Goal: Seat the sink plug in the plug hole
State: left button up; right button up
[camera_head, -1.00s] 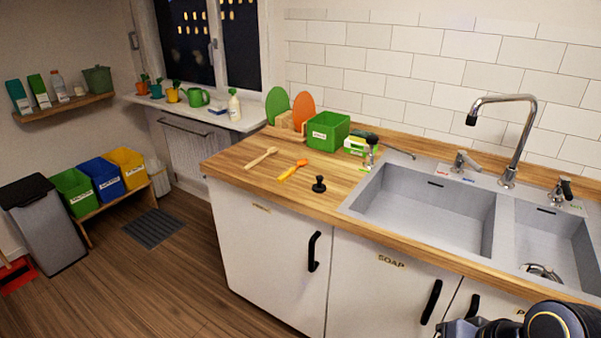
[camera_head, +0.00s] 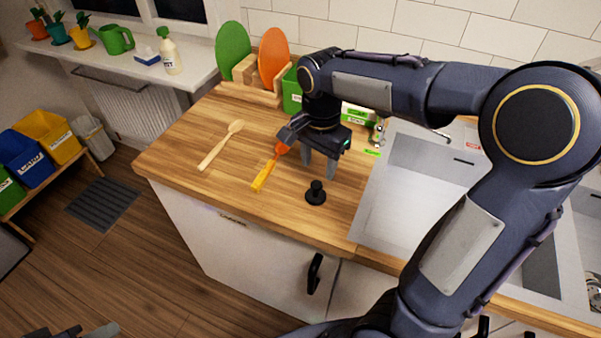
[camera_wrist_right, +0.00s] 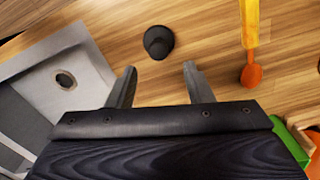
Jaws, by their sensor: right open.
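The black sink plug (camera_head: 316,193) stands knob up on the wooden counter, left of the sink. It also shows in the right wrist view (camera_wrist_right: 158,42), ahead of the gap between the fingers and apart from them. My right gripper (camera_head: 319,168) is open and empty, fingers pointing down, just behind the plug. The plug hole (camera_wrist_right: 66,79) is a dark round opening in the grey sink basin (camera_wrist_right: 88,62), at the left of the wrist view. My right arm hides much of the sink in the head view. A small part of my left gripper (camera_head: 75,331) shows at the bottom left edge.
A green crate (camera_head: 291,93) and a rack with green and orange boards (camera_head: 250,94) stand behind. The counter's front left is clear.

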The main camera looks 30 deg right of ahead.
aim_at(316, 184)
jog(key=f, duration=0.7)
jog(key=shift+s+a+f, duration=0.15)
jog(key=shift+s, duration=0.05)
grip_shut()
